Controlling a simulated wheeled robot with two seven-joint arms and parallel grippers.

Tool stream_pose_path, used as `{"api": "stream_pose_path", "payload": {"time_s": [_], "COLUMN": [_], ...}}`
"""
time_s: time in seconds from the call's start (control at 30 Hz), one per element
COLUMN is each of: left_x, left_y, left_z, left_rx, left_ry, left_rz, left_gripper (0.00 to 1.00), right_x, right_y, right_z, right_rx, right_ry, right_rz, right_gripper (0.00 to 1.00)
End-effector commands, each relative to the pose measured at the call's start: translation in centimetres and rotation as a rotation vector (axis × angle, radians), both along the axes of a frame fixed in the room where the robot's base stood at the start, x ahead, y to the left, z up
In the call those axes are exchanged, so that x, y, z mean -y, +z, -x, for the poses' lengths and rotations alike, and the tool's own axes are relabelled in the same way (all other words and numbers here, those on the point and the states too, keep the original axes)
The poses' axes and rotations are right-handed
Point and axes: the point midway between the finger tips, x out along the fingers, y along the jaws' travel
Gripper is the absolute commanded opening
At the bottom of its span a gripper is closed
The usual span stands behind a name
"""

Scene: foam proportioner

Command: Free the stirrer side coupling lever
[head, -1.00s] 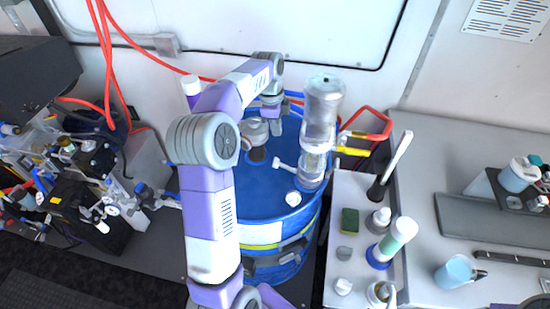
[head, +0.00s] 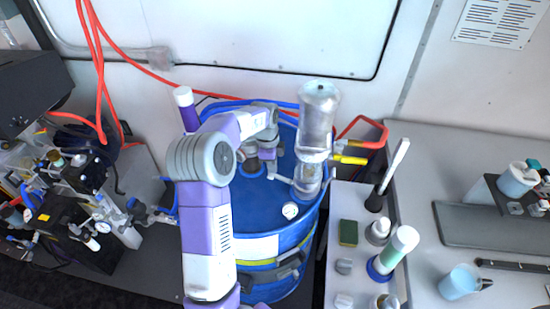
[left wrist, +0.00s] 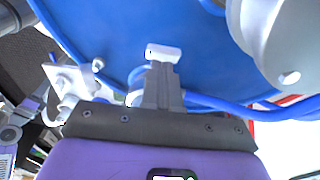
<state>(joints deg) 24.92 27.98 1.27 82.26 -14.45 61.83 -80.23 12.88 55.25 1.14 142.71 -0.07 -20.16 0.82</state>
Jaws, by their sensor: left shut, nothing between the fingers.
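A blue drum (head: 235,205) stands in the middle of the head view. A clear, silvery cylinder (head: 318,115) stands upright at the right of its lid. A short pale lever (head: 279,179) sticks out leftward from the cylinder's lower part; I take it for the coupling lever. My left gripper (head: 271,168) is low over the lid, just left of the cylinder and close to the lever. In the left wrist view its fingers (left wrist: 162,75) are shut and empty. A small white piece (left wrist: 163,52) shows right at their tips; contact cannot be told. My right gripper is out of view.
A round gauge (head: 290,211) sits on the lid's front. Red-handled and yellow fittings (head: 350,159) lie right of the cylinder. A grey shelf (head: 345,210) with bottles and a sponge (head: 348,233) borders the drum. Valves and hoses (head: 75,205) crowd the left.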

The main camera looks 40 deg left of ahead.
Motion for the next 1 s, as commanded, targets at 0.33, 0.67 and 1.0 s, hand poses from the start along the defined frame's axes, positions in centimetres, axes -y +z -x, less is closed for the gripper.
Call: {"api": "stream_pose_path", "payload": {"time_s": [0.33,0.67,1.0], "left_x": [-0.2,-1.7,-1.8], "left_y": [-0.6,-2.6,-2.8], "left_z": [0.1,0.9,0.9], "left_rx": [0.000,-0.002,0.000], "left_ry": [0.000,0.003,-0.001], "left_rz": [0.000,0.001,0.000], "left_gripper": [0.00,0.00,0.00], "right_x": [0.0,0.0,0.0], "right_y": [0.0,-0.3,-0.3], "right_z": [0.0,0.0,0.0], "right_rx": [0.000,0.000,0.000], "right_ry": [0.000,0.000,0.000], "right_rz": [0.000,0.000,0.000], "right_gripper": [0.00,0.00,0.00]}}
